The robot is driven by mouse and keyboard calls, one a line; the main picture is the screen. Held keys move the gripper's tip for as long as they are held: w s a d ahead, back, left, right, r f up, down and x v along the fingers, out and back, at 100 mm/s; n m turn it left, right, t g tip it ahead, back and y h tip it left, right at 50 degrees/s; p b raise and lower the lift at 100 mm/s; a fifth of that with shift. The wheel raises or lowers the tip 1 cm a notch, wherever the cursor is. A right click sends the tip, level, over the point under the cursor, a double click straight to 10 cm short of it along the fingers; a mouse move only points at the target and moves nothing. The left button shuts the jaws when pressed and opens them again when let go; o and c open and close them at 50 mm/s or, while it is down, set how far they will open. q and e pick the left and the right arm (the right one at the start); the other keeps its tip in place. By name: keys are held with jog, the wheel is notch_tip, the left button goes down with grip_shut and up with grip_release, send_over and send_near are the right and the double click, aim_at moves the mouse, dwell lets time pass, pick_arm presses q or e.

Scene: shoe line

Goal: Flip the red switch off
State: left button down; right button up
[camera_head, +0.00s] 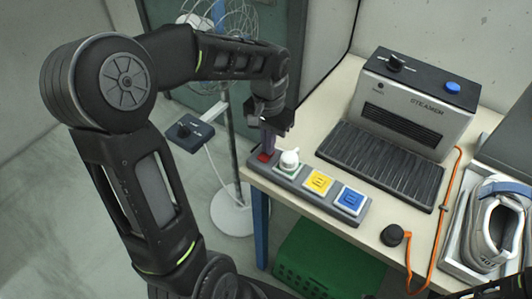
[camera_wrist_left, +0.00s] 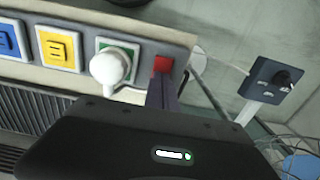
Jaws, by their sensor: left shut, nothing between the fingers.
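The red switch (camera_head: 264,156) sits at the left end of a grey power strip (camera_head: 336,206) along the table's left front edge. It also shows as a red square in the left wrist view (camera_wrist_left: 163,64). My left gripper (camera_head: 268,147) is shut and empty. It points down with its fingertips right at the red switch. In the left wrist view the closed fingers (camera_wrist_left: 162,82) overlap the switch's lower edge; I cannot tell whether they press on it. The switch's tilt is too small to read. My right gripper is not clearly in view.
A white plug (camera_head: 289,159) stands in the socket beside the switch. Yellow (camera_head: 319,182) and blue (camera_head: 350,199) socket covers follow. A steamer (camera_head: 415,105) stands behind. A shoe (camera_head: 495,235) is at right. A fan (camera_head: 233,190) stands on the floor left of the table.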

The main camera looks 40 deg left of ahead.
pick_arm(q)
jog(key=shift+r+p, duration=2.8)
jog(key=shift+r, duration=0.65)
